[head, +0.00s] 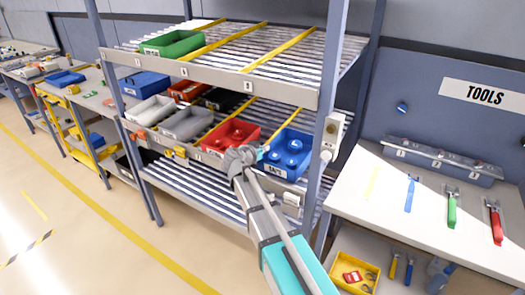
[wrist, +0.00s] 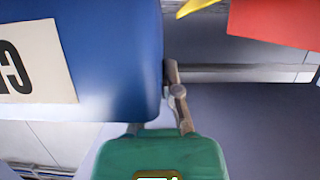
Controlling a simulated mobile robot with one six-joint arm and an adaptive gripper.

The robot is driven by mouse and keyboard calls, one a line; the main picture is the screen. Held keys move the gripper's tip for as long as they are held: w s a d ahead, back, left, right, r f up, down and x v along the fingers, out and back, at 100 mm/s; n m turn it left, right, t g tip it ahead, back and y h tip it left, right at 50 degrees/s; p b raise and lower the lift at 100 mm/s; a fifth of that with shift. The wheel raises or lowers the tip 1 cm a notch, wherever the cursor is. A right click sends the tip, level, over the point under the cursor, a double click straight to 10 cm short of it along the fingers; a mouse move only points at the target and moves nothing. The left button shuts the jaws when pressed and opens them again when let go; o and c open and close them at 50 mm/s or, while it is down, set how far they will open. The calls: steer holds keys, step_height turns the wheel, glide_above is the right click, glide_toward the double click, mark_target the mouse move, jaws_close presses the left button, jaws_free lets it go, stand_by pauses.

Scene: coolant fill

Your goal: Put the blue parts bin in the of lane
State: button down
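The blue parts bin (head: 272,168), with a white label on its front and round parts inside, sits at the right end of the rack's middle shelf. In the wrist view the blue bin (wrist: 118,60) fills the upper left, its label upside down. My gripper (head: 260,153) is at the bin's left front corner. In the wrist view my gripper (wrist: 172,92) shows finger links right beside the bin wall. The other finger is hidden, so I cannot tell whether it grips the wall. The top shelf (head: 216,75) has yellow-divided lanes numbered 1 to 3.
A green bin (head: 172,43) stands in the top shelf's left lane; the other top lanes are empty. A red bin (head: 231,135) stands left of the blue bin. A rack post (head: 327,120) with a grey box is close on the right. A tool bench (head: 400,190) lies beyond.

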steer(key=shift+f+b, duration=0.45)
steer(key=shift+f, duration=0.2)
steer(key=c, duration=0.7)
jaws_free()
steer(key=shift+r, duration=0.15)
step_height(320, 180, up, 3)
steer(key=p, duration=0.3)
steer(key=shift+s+a, duration=0.1)
steer(key=shift+s, duration=0.05)
steer(key=s+a, duration=0.6)
steer(key=s, duration=0.2)
steer(key=s+a+f+b, duration=0.1)
steer(key=s+a, duration=0.5)
steer(key=s, duration=0.2)
steer(key=s+a+f+b, duration=0.1)
steer(key=s+a, duration=0.4)
steer(key=s, duration=0.3)
steer(key=shift+s+a+f, duration=0.1)
steer(key=shift+s+a, duration=0.1)
steer(key=shift+a, duration=0.2)
steer(key=shift+d, duration=0.1)
